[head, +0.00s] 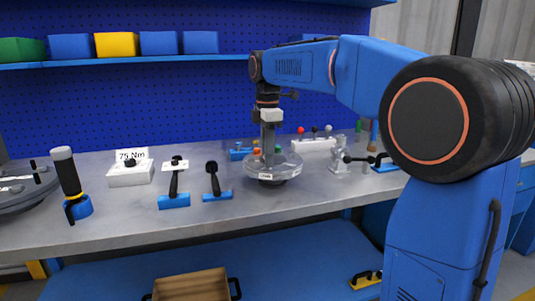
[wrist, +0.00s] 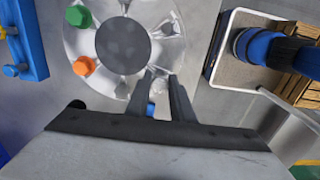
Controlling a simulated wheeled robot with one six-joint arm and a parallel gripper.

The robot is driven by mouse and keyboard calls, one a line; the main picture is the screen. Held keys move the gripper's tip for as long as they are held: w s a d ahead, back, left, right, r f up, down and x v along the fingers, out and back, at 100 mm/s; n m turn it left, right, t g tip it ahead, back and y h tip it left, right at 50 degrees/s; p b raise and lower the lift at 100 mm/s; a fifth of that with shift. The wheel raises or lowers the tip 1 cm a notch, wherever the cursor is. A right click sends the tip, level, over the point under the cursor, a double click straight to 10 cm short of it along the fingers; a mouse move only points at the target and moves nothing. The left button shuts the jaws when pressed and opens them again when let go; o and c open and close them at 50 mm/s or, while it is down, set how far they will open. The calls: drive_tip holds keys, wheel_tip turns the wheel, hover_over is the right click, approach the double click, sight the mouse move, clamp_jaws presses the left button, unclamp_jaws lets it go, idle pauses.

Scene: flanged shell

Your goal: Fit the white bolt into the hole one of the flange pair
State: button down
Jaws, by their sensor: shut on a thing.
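The flanged shell is a round, pale metallic disc (head: 270,167) on the bench in the head view. The wrist view shows its flange (wrist: 92,40) from above, with a dark round centre and slots around the rim. A green bolt (wrist: 79,16) and an orange bolt (wrist: 84,66) sit on the flange's left side. My gripper (wrist: 159,74) points down over the near right part of the rim, its fingers close together on something pale. The white bolt is largely hidden between the fingertips. A small blue piece (wrist: 150,108) shows between the fingers. Hole one cannot be made out.
A blue block with coloured pieces (head: 240,153) stands left of the flange, beside my gripper. Tools on blue stands (head: 174,200) line the bench to the left. A white box with levers (head: 313,144) and a metal fixture (head: 339,160) stand to the right. The front bench strip is clear.

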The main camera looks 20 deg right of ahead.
drive_tip(key=shift+f, duration=0.7)
drive_tip(key=c, duration=1.5)
unclamp_jaws()
drive_tip(key=shift+o, duration=0.2)
wheel_tip(320, 180, up, 18)
drive_tip(key=shift+f, duration=0.25)
drive_tip(key=shift+s, duration=0.1)
drive_tip(key=s+d+f+m+t, duration=0.2)
drive_tip(key=s+f+m, duration=0.7)
drive_tip(key=s+f, duration=0.7)
drive_tip(key=s+d+f+m+t, duration=0.2)
drive_tip(key=s+d+f+m, duration=0.3)
drive_tip(key=s+f, duration=1.2)
wheel_tip(320, 180, down, 2)
drive_tip(key=m, duration=0.4)
drive_tip(key=shift+t, duration=0.4)
